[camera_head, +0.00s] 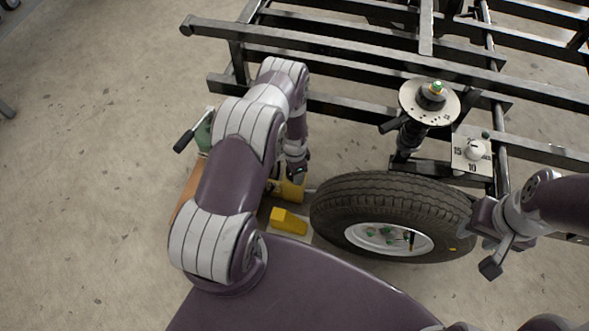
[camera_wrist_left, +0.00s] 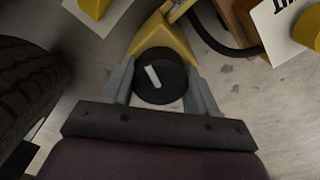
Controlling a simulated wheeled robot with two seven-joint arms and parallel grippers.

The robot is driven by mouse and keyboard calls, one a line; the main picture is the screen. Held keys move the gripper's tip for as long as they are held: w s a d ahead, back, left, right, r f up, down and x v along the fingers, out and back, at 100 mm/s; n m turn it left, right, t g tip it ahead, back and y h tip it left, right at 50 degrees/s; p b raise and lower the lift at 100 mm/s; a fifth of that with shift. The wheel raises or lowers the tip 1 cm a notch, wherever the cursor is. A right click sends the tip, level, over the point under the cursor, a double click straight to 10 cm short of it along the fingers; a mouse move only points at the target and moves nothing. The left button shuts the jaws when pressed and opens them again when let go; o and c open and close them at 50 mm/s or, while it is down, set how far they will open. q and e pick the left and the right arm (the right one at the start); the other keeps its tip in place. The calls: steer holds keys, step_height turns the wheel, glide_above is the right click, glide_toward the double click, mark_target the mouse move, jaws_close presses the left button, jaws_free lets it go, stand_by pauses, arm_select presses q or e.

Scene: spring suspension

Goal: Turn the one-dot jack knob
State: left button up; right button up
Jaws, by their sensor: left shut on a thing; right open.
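A round black knob (camera_wrist_left: 160,76) with a white bar mark sits on a yellow jack (camera_wrist_left: 163,38) in the left wrist view. The fingers of my left gripper (camera_wrist_left: 160,90) are shut on the knob from both sides. The white bar is tilted, its upper end toward the left. I cannot make out a dot mark. In the head view the yellow jack (camera_head: 291,189) shows partly beside the tyre, with my left gripper (camera_head: 296,172) over it; the knob is hidden there. My right gripper (camera_head: 498,252) is open and empty, right of the wheel.

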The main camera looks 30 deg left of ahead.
arm_select(q)
steer(key=shift+s, duration=0.1)
steer(key=o, duration=1.1)
steer(key=shift+c, duration=0.2)
step_height(320, 180, up, 13)
steer(key=p, duration=0.6)
steer(key=shift+f, duration=0.15)
steer(key=shift+f, duration=0.15)
